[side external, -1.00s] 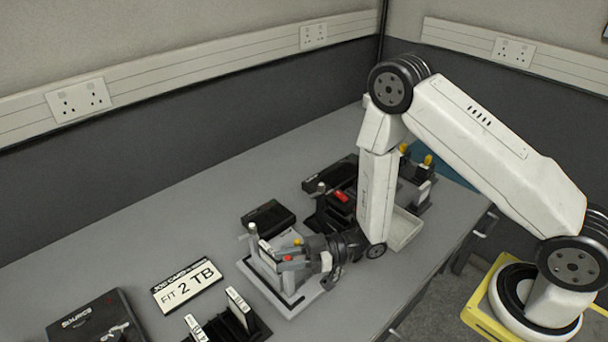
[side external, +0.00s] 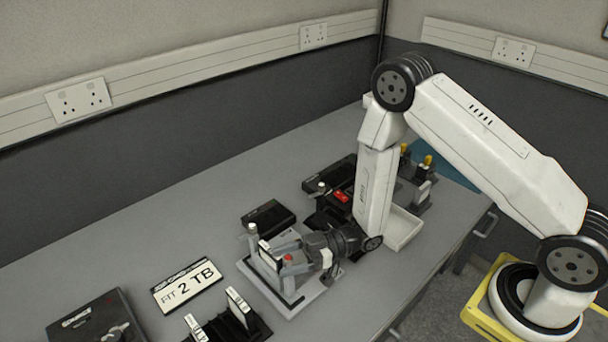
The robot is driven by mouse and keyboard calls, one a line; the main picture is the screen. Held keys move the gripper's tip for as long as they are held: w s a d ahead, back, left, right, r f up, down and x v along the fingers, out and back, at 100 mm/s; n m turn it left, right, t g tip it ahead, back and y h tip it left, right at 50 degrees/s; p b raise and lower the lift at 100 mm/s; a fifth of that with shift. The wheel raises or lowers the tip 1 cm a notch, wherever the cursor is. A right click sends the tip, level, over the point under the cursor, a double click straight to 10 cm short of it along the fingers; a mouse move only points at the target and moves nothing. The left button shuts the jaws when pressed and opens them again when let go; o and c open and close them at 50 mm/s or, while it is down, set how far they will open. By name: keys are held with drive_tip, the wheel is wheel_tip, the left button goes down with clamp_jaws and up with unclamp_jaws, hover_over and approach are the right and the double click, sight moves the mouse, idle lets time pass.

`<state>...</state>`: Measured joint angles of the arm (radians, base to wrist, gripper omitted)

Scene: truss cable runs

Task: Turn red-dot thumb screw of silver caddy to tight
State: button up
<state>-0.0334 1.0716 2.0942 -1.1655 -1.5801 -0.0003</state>
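The silver caddy (side external: 266,291) is a pale grey frame on the desk, left of my gripper, with a white upright post and a white-edged dark slab standing in it. The red-dot thumb screw (side external: 288,258) shows as a small red top on the caddy. My gripper (side external: 286,261) reaches in from the right, low and nearly level. Its two grey fingers lie on either side of the red top. I cannot tell whether they touch the screw. My gripper's body hides the caddy's right part, and the screw's lower part is hidden.
A black box (side external: 268,217) lies behind the caddy. A "FIT 2 TB" card (side external: 187,286) and a black holder (side external: 238,322) are at left. The desk's back left is clear.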

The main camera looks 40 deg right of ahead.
drive_tip(key=v, duration=0.7)
drive_tip(key=shift+s+d, duration=0.15)
drive_tip(key=shift+d, duration=0.25)
drive_tip(key=shift+a, duration=0.1)
idle(0.4)
drive_tip(key=shift+s+a+m+t+h, duration=0.2)
drive_tip(key=shift+a+m+t+h, duration=0.35)
drive_tip(key=shift+t, duration=0.3)
drive_tip(key=shift+s+a+m+t+h, duration=0.15)
drive_tip(key=shift+a+m+t+h, duration=0.2)
drive_tip(key=shift+m+t, duration=0.4)
drive_tip(key=shift+s+a+m+t+h, duration=0.25)
drive_tip(key=shift+m+t+h, duration=0.25)
drive_tip(key=shift+t, duration=0.4)
drive_tip(key=shift+w, duration=0.1)
drive_tip(key=shift+a, duration=0.1)
drive_tip(key=x, duration=0.7)
drive_tip(key=shift+w+a, duration=0.25)
